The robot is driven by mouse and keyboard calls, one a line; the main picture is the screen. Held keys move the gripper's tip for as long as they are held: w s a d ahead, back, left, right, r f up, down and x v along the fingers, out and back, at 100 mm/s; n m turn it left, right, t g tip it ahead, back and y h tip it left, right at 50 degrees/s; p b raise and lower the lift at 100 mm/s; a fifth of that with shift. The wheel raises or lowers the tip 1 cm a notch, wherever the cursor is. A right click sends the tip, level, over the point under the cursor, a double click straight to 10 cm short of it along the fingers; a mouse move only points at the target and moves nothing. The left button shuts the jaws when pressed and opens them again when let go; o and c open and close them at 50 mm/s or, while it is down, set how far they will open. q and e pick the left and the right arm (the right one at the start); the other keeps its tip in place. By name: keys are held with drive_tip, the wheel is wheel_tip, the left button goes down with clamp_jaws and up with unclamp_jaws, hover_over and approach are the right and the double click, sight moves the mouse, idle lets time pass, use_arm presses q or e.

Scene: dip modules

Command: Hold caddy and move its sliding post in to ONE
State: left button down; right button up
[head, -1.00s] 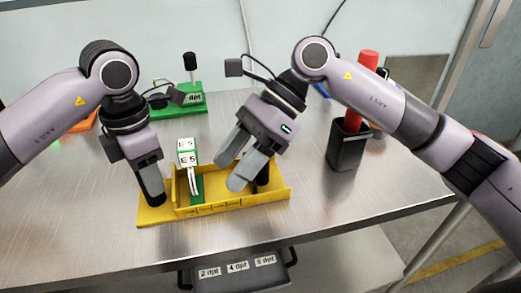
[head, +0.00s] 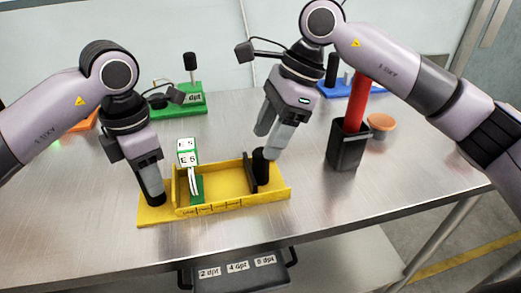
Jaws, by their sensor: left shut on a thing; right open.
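The yellow caddy (head: 225,205) lies near the table's front edge, with small marks along its front wall. My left gripper (head: 152,200) is shut at the caddy's left end, on a dark grip there that its fingers mostly hide. The black sliding post (head: 261,166) stands upright with a dark plate toward the caddy's right end. My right gripper (head: 268,143) is open and empty, its fingertips just above and behind the post. Whether they touch it I cannot tell. A green module with white "E 5" labels (head: 187,158) stands in the caddy's left part.
A black cup (head: 344,150) with a red stick (head: 355,106) stands to the right. A green block (head: 182,102) with a black knob is behind the caddy. A blue stand (head: 350,89) and an orange disc (head: 381,121) are at the back right. A grey labelled drawer (head: 238,275) hangs below.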

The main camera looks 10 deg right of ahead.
sight(261, 151)
drive_tip(key=shift+x, duration=2.15)
clamp_jaws()
drive_tip(key=shift+s+a, duration=0.1)
drive_tip(key=shift+a, duration=3.45)
unclamp_jaws()
drive_tip(key=shift+d, duration=0.1)
drive_tip(key=v, duration=1.2)
